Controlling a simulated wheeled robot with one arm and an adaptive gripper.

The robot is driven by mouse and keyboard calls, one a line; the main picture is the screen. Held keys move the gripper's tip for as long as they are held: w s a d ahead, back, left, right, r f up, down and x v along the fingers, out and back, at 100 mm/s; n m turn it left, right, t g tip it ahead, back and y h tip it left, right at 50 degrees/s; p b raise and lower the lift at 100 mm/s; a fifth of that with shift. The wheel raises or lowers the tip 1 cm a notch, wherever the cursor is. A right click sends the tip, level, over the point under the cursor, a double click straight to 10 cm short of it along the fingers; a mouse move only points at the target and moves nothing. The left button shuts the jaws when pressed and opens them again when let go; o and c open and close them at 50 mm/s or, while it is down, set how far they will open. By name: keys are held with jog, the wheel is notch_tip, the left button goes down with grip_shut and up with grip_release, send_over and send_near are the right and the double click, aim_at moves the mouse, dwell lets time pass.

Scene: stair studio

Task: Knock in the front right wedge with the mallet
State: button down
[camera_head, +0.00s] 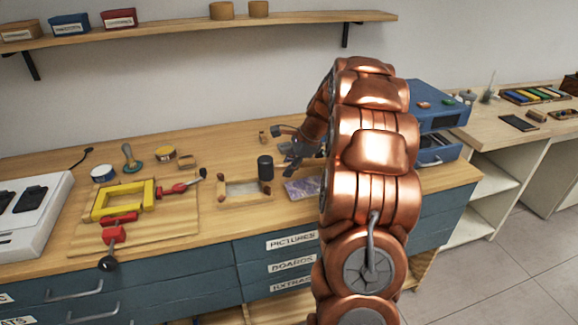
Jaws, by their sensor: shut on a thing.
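My gripper (291,154) is at the end of my copper-coloured arm, above the bench, and is shut on the mallet (265,168). The mallet's dark cylindrical head stands out to the left of the gripper; its handle is mostly hidden by the fingers and arm. The head is over the right end of a small wooden frame (240,205) near the bench's front edge. I cannot tell whether it touches the frame. Small brown pieces show at the frame's left end.
A yellow frame (98,205) with red-handled tools (113,235) lies on a wooden board (185,222) to the left. A patterned card (301,188) lies right of the small frame. A blue cabinet (432,103) stands behind my arm. A shelf (190,31) hangs above.

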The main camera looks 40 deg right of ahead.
dwell(0.4)
notch_tip(320, 180, down, 6)
jog(key=shift+r+b, duration=0.2)
jog(key=shift+b, duration=0.15)
jog(key=shift+r, duration=0.2)
notch_tip(320, 180, up, 6)
jog(key=p, duration=0.4)
jog(key=shift+r, duration=0.15)
dwell(1.0)
